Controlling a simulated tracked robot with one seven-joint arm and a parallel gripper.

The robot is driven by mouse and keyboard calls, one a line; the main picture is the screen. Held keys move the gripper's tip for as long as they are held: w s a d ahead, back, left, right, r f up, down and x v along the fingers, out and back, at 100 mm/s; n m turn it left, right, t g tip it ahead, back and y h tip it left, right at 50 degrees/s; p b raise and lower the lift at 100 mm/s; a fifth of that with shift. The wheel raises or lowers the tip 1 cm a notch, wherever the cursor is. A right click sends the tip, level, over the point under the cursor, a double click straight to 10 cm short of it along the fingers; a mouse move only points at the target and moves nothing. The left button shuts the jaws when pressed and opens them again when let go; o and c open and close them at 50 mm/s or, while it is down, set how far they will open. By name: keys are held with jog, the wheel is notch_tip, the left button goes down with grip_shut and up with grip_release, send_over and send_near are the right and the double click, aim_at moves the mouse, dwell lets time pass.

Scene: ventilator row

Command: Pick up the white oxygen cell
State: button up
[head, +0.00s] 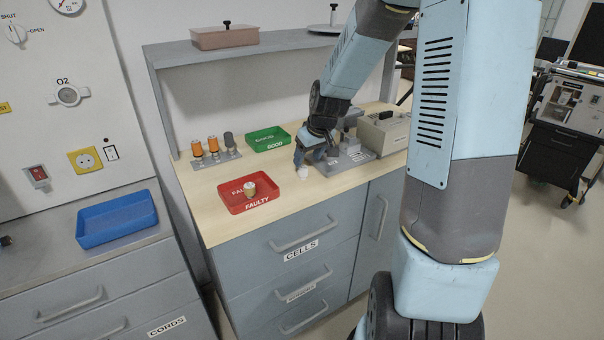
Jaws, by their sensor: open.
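A small white object (303,173), which looks like the white oxygen cell, is on the wooden counter to the right of the red tray. My gripper (301,164) is low over the counter, pointing down, with its jaws open just above and around the top of the white object. Whether the fingers touch it cannot be told. Part of the object and the far finger are hidden by the gripper. A cream and brass-coloured cell (249,189) stands in the red tray marked FAULTY (270,203).
A rack (222,159) with orange cells and a grey one stands at the back left. A green GOOD tray (267,139) is behind my gripper. A grey fixture (352,162) and a beige box (385,131) are close on the right. A shelf (270,46) hangs above.

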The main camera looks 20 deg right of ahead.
aim_at(303, 168)
jog(key=shift+s+a+x, duration=0.1)
jog(key=shift+a+x, duration=0.05)
jog(key=shift+x, duration=1.15)
jog(key=shift+s+a+x, duration=0.15)
jog(key=shift+x, duration=1.15)
jog(key=shift+w+f, duration=0.3)
jog(key=shift+f, duration=0.35)
jog(key=shift+c, duration=0.4)
jog(key=c, duration=1)
